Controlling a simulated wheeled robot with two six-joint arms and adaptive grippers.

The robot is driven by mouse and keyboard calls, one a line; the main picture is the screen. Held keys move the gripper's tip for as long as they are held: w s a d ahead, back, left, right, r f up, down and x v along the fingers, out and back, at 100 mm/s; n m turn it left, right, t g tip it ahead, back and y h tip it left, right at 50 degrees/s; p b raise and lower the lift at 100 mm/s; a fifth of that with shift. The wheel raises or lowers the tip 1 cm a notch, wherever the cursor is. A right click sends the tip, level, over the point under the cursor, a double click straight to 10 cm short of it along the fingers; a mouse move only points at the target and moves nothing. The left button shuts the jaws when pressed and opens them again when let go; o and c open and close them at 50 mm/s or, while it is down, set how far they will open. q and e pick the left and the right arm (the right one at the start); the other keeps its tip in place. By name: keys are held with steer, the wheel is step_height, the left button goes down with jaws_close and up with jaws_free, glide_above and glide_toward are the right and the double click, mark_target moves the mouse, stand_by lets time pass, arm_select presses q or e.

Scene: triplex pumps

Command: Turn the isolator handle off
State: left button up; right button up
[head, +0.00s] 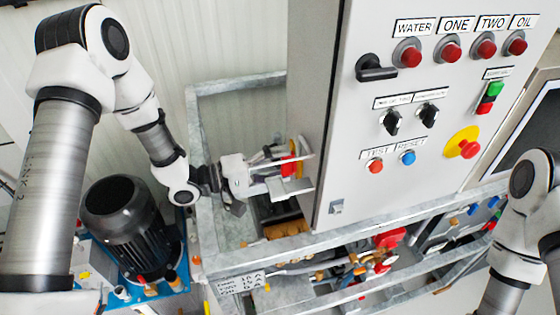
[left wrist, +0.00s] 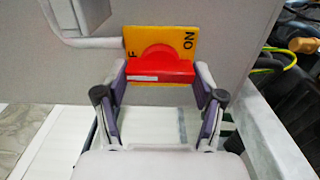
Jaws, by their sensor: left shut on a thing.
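The red isolator handle (head: 288,168) sits on a yellow plate (head: 298,146) on the left side wall of the grey control cabinet (head: 335,110). In the left wrist view the handle (left wrist: 158,70) lies crosswise on its plate (left wrist: 186,36). "ON" reads at the plate's right and an "F" at its left; the rest of that word is hidden. My left gripper (head: 284,166) is shut on the handle, with one finger at each end of it, as the left wrist view (left wrist: 160,76) also shows. My right gripper is out of view.
The cabinet front carries red lamps (head: 451,52), a black door handle (head: 375,69), knobs and buttons. A galvanised frame (head: 206,235) surrounds the place below my left gripper. A black motor (head: 130,222) stands at lower left. A thin grey pipe (left wrist: 88,42) runs beside the plate.

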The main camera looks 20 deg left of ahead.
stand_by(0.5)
arm_select(q)
steer(key=o, duration=1.1)
steer(key=shift+o, duration=0.2)
steer(key=shift+a, duration=0.15)
steer(key=v, duration=1.2)
